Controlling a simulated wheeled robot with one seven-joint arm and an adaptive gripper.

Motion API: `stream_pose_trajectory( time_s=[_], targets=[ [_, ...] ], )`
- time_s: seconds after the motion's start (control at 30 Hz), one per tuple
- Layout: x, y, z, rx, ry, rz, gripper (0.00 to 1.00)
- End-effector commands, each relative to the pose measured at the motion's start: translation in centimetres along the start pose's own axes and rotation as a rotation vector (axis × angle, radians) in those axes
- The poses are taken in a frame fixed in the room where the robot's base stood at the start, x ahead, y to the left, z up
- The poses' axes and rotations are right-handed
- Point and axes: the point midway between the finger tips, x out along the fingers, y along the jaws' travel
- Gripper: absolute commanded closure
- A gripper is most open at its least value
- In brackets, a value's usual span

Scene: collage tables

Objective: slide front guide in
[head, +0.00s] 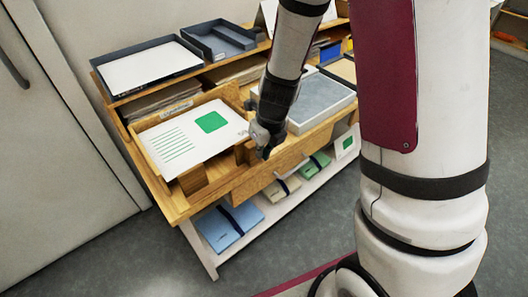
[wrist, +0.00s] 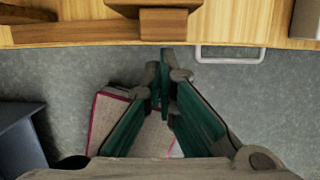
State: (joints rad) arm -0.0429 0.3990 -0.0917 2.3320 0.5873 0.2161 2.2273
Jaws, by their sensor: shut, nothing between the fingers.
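My gripper (head: 264,152) is shut and empty at the front edge of the wooden table (head: 238,185). In the wrist view its fingertips (wrist: 166,55) point at a wooden block (wrist: 163,24) on the table's front edge, which appears to be the front guide. The fingertips look close to its front end; I cannot tell if they touch it. A low wooden rail (wrist: 85,31) runs left of the block. In the head view a white sheet (head: 195,137) with a green square and green lines lies over the wooden frame to the left. The gripper partly hides the block there.
A metal handle (wrist: 230,55) projects from the table front, right of the fingertips. A grey panel in a white tray (head: 312,98) lies to the right. Dark trays (head: 150,66) stand behind. Blue folders (head: 230,222) and other packs lie on the lower shelf.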

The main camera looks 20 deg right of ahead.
Motion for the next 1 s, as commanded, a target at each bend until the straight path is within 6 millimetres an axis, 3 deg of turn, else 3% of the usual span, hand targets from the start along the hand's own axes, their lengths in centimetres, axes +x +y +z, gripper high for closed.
stream_pose_trajectory(
  time_s=[0.27,0.63,1.0],
  targets=[
    [0.0,0.0,0.6,-0.001,0.002,0.001,1.00],
    [1.1,0.1,4.7,-0.002,0.001,0.000,1.00],
    [1.3,0.0,5.2,-0.001,-0.002,0.000,1.00]
  ],
)
